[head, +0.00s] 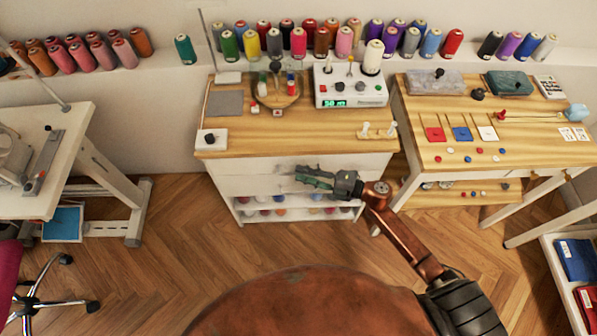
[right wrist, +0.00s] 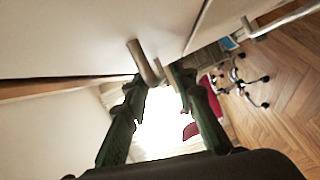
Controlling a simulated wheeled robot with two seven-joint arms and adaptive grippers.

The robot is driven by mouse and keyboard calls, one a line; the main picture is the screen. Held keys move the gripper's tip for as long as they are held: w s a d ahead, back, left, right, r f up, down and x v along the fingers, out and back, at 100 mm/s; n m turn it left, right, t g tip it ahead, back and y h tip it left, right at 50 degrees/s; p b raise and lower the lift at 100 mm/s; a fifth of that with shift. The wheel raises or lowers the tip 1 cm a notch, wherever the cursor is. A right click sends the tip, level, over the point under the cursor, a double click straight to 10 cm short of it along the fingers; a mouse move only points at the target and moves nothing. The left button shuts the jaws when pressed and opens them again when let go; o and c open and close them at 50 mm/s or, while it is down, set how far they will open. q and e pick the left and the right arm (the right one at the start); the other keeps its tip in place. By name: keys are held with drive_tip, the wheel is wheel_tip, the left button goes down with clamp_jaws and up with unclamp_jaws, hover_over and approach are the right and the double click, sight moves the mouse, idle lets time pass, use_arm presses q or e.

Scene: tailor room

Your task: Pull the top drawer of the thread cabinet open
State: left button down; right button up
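The thread cabinet is white with a wooden top (head: 285,145) and stands at the middle of the head view. Its top drawer (head: 240,167) lies just under the top; its front looks about flush in the head view. My right gripper (head: 305,178) is in front of the drawer front and hides part of it. In the right wrist view, a wooden handle (right wrist: 142,62) sticks out from the white drawer front (right wrist: 80,35). The green fingers (right wrist: 158,82) are apart, with the handle at their tips; I cannot tell whether they touch it. My left gripper is out of view.
A lower shelf (head: 300,213) of the cabinet holds spools. A control box (head: 350,88) and tools stand on top. A second wooden table (head: 480,135) is close on the right. The floor (head: 200,240) in front is clear; a chair (head: 40,295) stands at left.

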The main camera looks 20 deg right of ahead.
drive_tip(key=shift+x, duration=1)
clamp_jaws()
